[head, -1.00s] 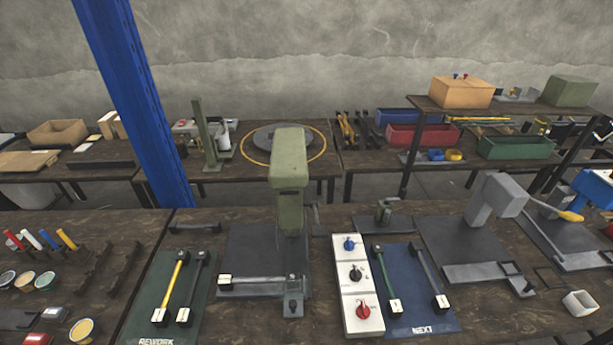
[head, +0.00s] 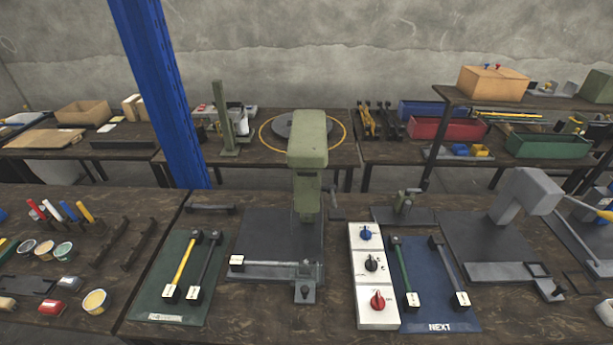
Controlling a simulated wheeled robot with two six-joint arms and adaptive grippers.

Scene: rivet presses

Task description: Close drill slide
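No part labelled as a drill slide can be made out. A green press (head: 307,155) stands upright in the middle of the front bench. On its dark base plate (head: 262,235) lies a light grey bar (head: 270,264) with a white-tagged block at its left end and a small clamp-like block (head: 305,290) at its right. A grey press (head: 525,195) with a yellow-tipped lever stands at the right, with a flat grey rail (head: 495,271) on its plate. Neither gripper is in view.
A white panel (head: 378,293) with blue, black and red knobs stands beside a blue mat (head: 430,305) marked NEXT. A green mat (head: 165,290) holds yellow-handled and black-handled tools. A blue post (head: 165,100) rises behind the bench. Cups and coloured handles crowd the left.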

